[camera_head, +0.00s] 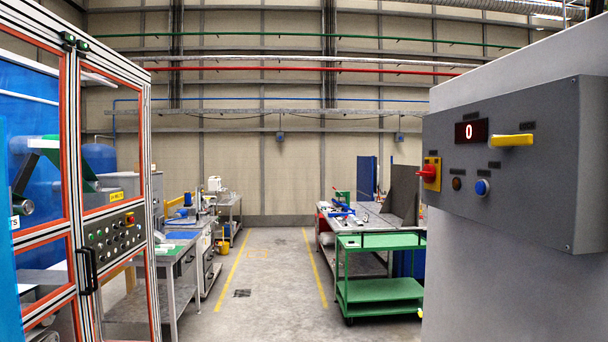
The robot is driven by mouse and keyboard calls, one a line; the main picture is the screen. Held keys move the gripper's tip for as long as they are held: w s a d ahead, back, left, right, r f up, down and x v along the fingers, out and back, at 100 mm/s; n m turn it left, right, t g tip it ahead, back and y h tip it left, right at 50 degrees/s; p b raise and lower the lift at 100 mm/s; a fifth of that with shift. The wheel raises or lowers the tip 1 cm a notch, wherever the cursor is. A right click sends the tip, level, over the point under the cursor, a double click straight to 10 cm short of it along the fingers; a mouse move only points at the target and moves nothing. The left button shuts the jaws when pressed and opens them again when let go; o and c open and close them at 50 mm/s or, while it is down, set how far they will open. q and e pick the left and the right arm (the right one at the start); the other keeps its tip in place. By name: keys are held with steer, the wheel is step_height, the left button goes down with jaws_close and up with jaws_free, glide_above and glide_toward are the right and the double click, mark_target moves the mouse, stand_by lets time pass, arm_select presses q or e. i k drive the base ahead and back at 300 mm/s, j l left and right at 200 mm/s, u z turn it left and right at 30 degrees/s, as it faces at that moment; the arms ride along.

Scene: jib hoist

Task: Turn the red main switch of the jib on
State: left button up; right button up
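The red main switch (428,173) is a red knob on a yellow plate at the left end of a grey control box (560,170). The box is on a pale grey upright surface at the right of the head view. A small display (471,132) on the box shows a red 0. To its right is a yellow lever handle (512,140), lying about level. Below are a dark brown round button or lamp (457,184) and a blue button (482,187). The small labels are too small to read. Neither of my grippers shows in the view.
A framed machine cabinet (148,180) with glass panels stands at the left. A green cart (380,290) and a workbench (365,217) stand beyond the control box. Another bench (185,260) is on the left. The floor aisle (275,280) between yellow lines is clear.

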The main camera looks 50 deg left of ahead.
mark_target(428, 174)
steer(key=u, duration=0.9)
steer(key=i+j+z, duration=0.2)
steer(key=i+j, duration=0.15)
steer(key=i+j+z, duration=0.25)
steer(key=j, duration=0.2)
steer(key=i, duration=0.05)
